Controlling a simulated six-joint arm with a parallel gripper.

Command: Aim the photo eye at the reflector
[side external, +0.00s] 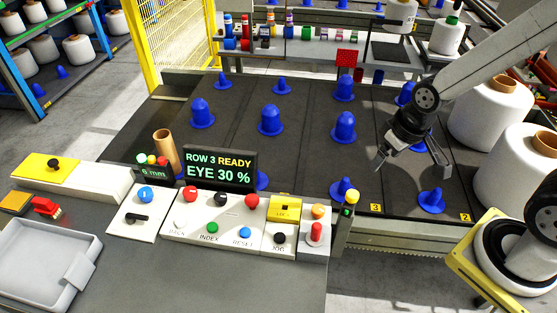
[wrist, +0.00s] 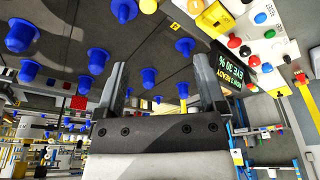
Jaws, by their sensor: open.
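A small dark post with a yellow top and a green light (side external: 350,207), seemingly the photo eye, stands at the belt's front edge, right of the button panel. A red dotted square plate (side external: 347,58), seemingly the reflector, stands upright across the belt. The display (side external: 219,168) reads "ROW 3 READY" and "EYE 30 %"; it also shows in the wrist view (wrist: 241,77). My gripper (side external: 413,168) is open and empty over the belt's right part, right of the post and apart from it. The wrist view shows its spread fingers (wrist: 158,66) with nothing between them.
Several blue pegs (side external: 270,120) stand on the dark belt (side external: 235,110), one (side external: 432,200) just below my gripper. White yarn bobbins (side external: 490,115) stand at the right. The button panel (side external: 215,225) and a grey tray (side external: 45,258) are in front. A yellow fence (side external: 180,40) is behind.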

